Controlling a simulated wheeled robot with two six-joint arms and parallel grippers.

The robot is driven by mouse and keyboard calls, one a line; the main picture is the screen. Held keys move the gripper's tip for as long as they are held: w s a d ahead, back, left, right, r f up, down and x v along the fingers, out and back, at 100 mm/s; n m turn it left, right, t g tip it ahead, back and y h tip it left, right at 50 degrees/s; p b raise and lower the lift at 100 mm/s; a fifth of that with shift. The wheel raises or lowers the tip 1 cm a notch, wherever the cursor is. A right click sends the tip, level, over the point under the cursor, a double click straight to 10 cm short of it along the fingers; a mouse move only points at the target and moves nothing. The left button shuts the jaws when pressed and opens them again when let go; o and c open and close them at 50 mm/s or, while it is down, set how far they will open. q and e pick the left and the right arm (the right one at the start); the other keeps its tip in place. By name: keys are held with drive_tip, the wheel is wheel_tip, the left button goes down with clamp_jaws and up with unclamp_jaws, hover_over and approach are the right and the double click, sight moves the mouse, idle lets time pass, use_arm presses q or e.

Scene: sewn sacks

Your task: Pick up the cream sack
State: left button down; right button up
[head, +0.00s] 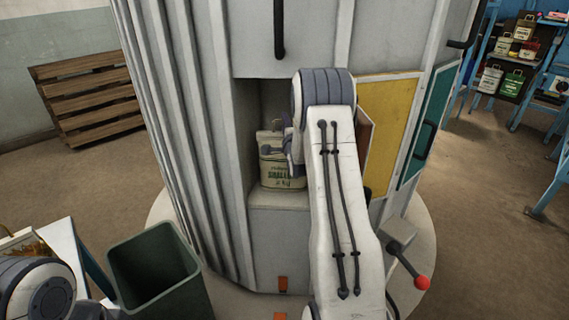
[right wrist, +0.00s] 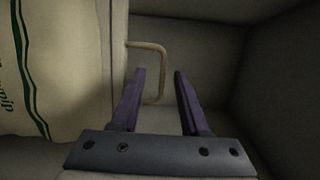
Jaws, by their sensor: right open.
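The cream sack (head: 281,172), with dark green print and green stripes, stands upright in an open niche of the grey cabinet. In the right wrist view the sack (right wrist: 60,70) fills the left side, and its tan loop handle (right wrist: 163,62) sticks out to the right. My right gripper (right wrist: 159,72) is open, with the handle showing between its two fingers; nothing is gripped. In the head view my right gripper (head: 272,145) is at the sack's top, and my right arm hides part of the niche. My left gripper is out of view.
The niche's grey walls (right wrist: 280,70) enclose the gripper closely. A yellow panel (head: 388,120) and a teal panel (head: 418,140) are to the right. A red-knobbed lever (head: 422,282) is below them. A green bin (head: 155,265) stands lower left. Other sacks (head: 500,80) stand on a far rack.

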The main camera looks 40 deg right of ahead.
drive_tip(key=shift+p+x, duration=0.6)
drive_tip(key=shift+x, duration=1.95)
drive_tip(key=shift+d+r, duration=0.1)
clamp_jaws()
drive_tip(key=shift+s, duration=0.1)
drive_tip(key=shift+r, duration=0.45)
